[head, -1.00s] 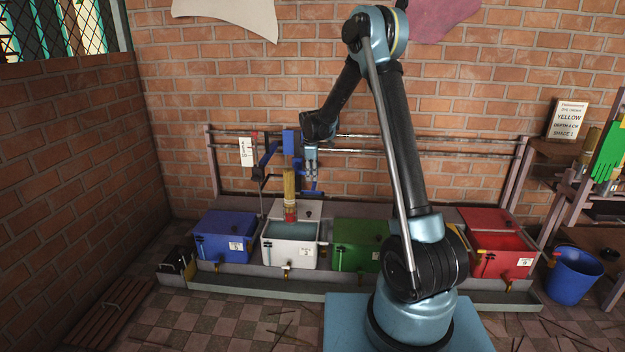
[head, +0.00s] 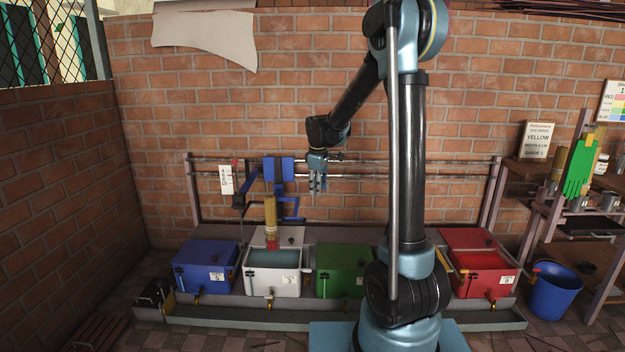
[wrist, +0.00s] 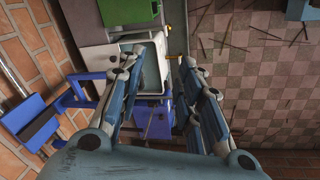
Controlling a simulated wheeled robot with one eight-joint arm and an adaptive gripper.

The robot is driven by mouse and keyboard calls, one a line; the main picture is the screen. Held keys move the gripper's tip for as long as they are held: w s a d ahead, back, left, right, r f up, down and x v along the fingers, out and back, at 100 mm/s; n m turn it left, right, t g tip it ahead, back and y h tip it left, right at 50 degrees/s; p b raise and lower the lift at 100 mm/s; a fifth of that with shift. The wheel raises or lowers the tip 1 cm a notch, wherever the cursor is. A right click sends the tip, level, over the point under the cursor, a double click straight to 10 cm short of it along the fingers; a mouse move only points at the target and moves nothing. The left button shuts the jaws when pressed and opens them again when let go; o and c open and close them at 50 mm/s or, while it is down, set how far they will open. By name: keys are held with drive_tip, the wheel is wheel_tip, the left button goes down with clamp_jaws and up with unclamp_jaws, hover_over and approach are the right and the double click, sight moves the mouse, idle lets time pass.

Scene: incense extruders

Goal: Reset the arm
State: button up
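My gripper (head: 317,186) hangs from my raised arm in front of the brick wall, above the gap between the white box and the green box. In the wrist view my gripper (wrist: 172,95) has its two fingers spread apart with nothing between them. A bundle of yellowish sticks with a red lower end (head: 270,222) stands upright at the white box (head: 272,278), to the left of my gripper and apart from it. The bundle is held at the blue rail carriage (head: 278,170); the exact hold is hard to see.
A blue box (head: 205,262), a green box (head: 342,268) and a red box (head: 478,265) line the trough (head: 350,316). A blue bucket (head: 555,292) and a shelf with a green glove (head: 579,168) stand at right.

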drive_tip(key=s+d+r+m, duration=0.25)
drive_tip(key=s+d, duration=0.35)
drive_tip(key=s, duration=0.5)
drive_tip(key=s+d+r+m, duration=0.2)
drive_tip(key=s+d+m, duration=0.3)
drive_tip(key=s, duration=0.5)
drive_tip(key=s+d+f+m, duration=0.2)
drive_tip(key=s+d+f, duration=0.1)
drive_tip(key=s, duration=0.6)
drive_tip(key=s+d+f+m, duration=0.3)
drive_tip(key=s+f, duration=0.2)
drive_tip(key=s, duration=0.4)
drive_tip(key=shift+s+f+m, duration=0.15)
drive_tip(key=shift+f+m, duration=0.2)
